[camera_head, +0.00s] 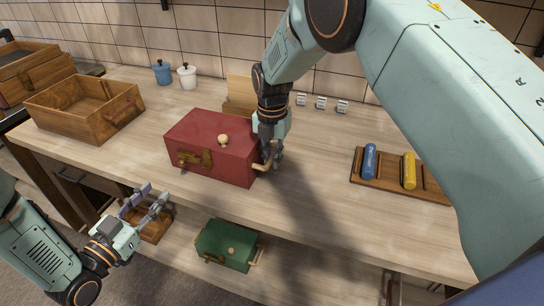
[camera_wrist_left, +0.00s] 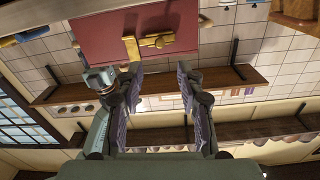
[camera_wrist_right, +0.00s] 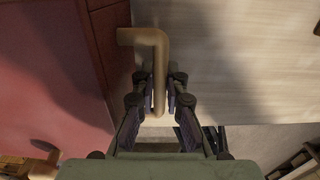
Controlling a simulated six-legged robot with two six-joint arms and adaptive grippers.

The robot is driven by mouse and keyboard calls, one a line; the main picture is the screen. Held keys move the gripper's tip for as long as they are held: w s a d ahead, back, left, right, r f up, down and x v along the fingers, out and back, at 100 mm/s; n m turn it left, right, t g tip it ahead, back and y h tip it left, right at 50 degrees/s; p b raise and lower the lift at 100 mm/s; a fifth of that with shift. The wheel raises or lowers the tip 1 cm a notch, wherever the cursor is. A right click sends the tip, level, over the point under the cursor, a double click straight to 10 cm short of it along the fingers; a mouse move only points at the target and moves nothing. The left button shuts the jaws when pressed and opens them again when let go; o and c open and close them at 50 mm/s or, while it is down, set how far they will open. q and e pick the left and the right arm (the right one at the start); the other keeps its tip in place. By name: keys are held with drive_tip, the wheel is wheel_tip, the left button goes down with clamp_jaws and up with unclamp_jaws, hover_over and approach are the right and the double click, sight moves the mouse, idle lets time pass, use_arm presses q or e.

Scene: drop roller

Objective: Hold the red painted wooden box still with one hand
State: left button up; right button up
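The red painted wooden box (camera_head: 210,146) stands closed on the wooden counter. In the head view the right gripper (camera_head: 272,155) partly hides the handle. My left gripper (camera_head: 150,195) is open and empty, low in front of the counter edge, apart from the box. The left wrist view also shows the red box (camera_wrist_left: 110,35).
An open wooden drawer box (camera_head: 85,105) stands left on the counter. A rack (camera_head: 385,185) with blue and yellow rollers lies right. A green box (camera_head: 227,245) and a small wooden box (camera_head: 152,228) sit lower down. Blue and white pots (camera_head: 187,76) stand behind.

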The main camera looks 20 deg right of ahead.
use_arm(q)
drive_tip(key=shift+c, duration=0.5)
drive_tip(key=c, duration=0.3)
drive_tip(key=shift+w+r, duration=0.2)
drive_tip(key=shift+r, duration=0.1)
drive_tip(key=shift+c, duration=0.7)
drive_tip(key=shift+m+t+h, duration=0.5)
drive_tip(key=shift+m+h, duration=0.1)
drive_tip(key=shift+m, duration=0.2)
drive_tip(key=w+r, duration=0.1)
drive_tip(key=r, duration=0.2)
drive_tip(key=w+a+r, duration=0.1)
drive_tip(key=w+r, duration=0.1)
drive_tip(key=r, duration=0.1)
drive_tip(key=w+a+r, duration=0.1)
drive_tip(key=r, duration=0.2)
drive_tip(key=shift+w+r, duration=0.25)
drive_tip(key=shift+w, duration=0.05)
clamp_jaws()
wheel_tip(320, 180, up, 6)
drive_tip(key=w+f+g+h, duration=0.1)
drive_tip(key=g+h, duration=0.1)
drive_tip(key=g, duration=0.2)
drive_tip(key=a+f+n+g+y, duration=0.3)
drive_tip(key=f+n+g+y, duration=0.1)
drive_tip(key=n, duration=0.6)
drive_tip(key=shift+s+a+f+g, duration=0.25)
drive_tip(key=shift+a+f+g, duration=0.05)
drive_tip(key=shift+a+f, duration=0.1)
